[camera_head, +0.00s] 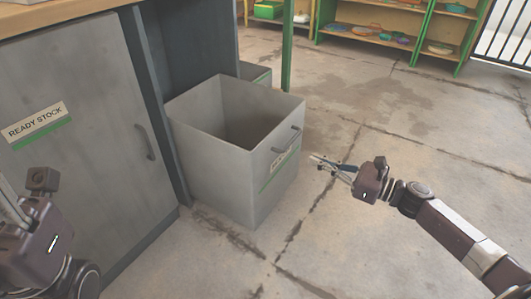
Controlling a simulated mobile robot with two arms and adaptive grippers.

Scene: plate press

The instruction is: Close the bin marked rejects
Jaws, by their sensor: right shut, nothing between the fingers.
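A grey pull-out bin (190,150) stands pulled out from the workbench, open at the top and empty as far as I can see inside. Its front face carries a bar handle (286,140) and a label (279,161) with a green stripe, too slanted and small to read fully. My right gripper (316,160) is shut and empty, just right of the bin's front face and apart from the handle in the picture. My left gripper (12,208) is at the lower left edge, partly cut off, in front of the cabinet door; its jaw state is unclear.
A shut grey cabinet door (95,110) marked READY STOCK, with a handle (145,142), is left of the bin. A green post (287,45) stands behind the bin. Shelves (375,30) with coloured items are at the back. The concrete floor (400,120) to the right is clear.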

